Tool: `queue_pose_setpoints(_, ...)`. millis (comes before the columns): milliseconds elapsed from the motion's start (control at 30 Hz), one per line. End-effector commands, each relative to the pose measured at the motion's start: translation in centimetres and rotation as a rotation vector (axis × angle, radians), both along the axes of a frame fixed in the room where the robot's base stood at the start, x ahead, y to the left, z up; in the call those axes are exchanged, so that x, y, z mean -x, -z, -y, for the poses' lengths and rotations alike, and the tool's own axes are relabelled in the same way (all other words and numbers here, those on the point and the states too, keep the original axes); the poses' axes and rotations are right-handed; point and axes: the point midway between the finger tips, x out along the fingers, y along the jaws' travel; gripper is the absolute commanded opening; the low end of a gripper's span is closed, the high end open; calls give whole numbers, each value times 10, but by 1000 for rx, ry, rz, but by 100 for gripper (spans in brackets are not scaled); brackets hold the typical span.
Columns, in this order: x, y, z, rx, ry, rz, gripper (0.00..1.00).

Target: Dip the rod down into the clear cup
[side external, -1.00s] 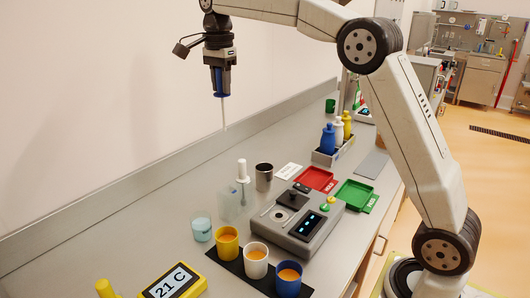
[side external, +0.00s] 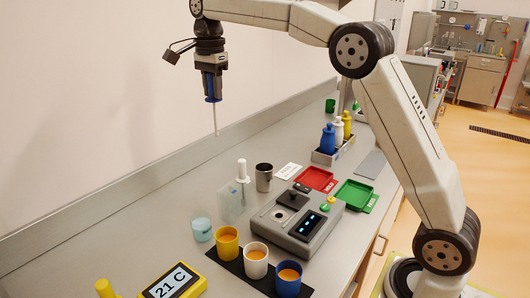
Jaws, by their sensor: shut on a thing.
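My gripper (side external: 213,92) is high above the bench near the back wall, shut on the blue handle of a rod. The thin white shaft of the rod (side external: 215,120) hangs straight down, its tip in the air. A small clear cup (side external: 202,230) with pale blue contents stands on the bench, well below and slightly left of the rod tip. The rod and the cup are far apart.
A clear holder (side external: 229,206) with a white-handled tool (side external: 242,170) stands right of the cup. Yellow (side external: 227,246), white (side external: 255,262) and blue (side external: 288,281) cups stand on a black mat. A grey device (side external: 296,222) and metal cup (side external: 264,178) are farther right.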

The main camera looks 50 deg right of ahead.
Motion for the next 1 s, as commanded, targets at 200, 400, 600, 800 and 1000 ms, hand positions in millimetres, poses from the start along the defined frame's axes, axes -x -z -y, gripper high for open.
queue_pose_setpoints(200,-9,58,-31,-1,-5,-7,0)
queue_pose_setpoints(400,-8,116,-60,-1,-4,-6,0)
queue_pose_setpoints(600,-2,155,-80,-1,-2,-3,0)
queue_pose_setpoints(800,1,171,-88,-1,-1,-1,0)
queue_pose_setpoints(1000,2,173,-89,-1,0,0,0)
